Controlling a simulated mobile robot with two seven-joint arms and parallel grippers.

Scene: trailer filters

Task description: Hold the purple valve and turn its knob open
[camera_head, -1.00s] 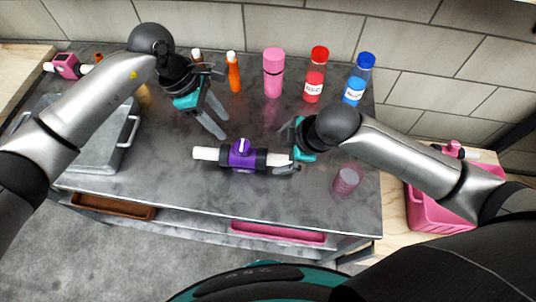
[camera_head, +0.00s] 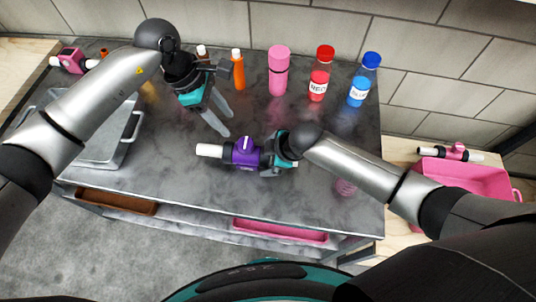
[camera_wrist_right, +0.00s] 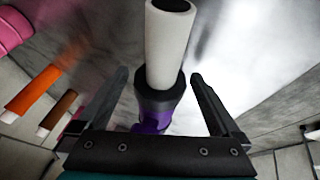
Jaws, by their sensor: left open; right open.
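The purple valve (camera_head: 243,153) lies on the grey table, with a white pipe end (camera_head: 209,150) at its left and a purple knob (camera_head: 245,142) with a light mark on top. My right gripper (camera_head: 270,157) is open at the valve's right end and hides part of it. In the right wrist view, the white pipe end (camera_wrist_right: 167,45), black collar (camera_wrist_right: 160,88) and purple body lie between the two spread fingers (camera_wrist_right: 160,80), with gaps on both sides. My left gripper (camera_head: 222,120) is open and empty, above and left of the valve in the picture.
Pink (camera_head: 278,70), red (camera_head: 321,73), blue (camera_head: 364,79) and orange (camera_head: 238,69) bottles stand along the back. A metal tray (camera_head: 130,140) is at left. A pink bin (camera_head: 465,180) with a pink valve (camera_head: 455,151) stands at right. The table front is clear.

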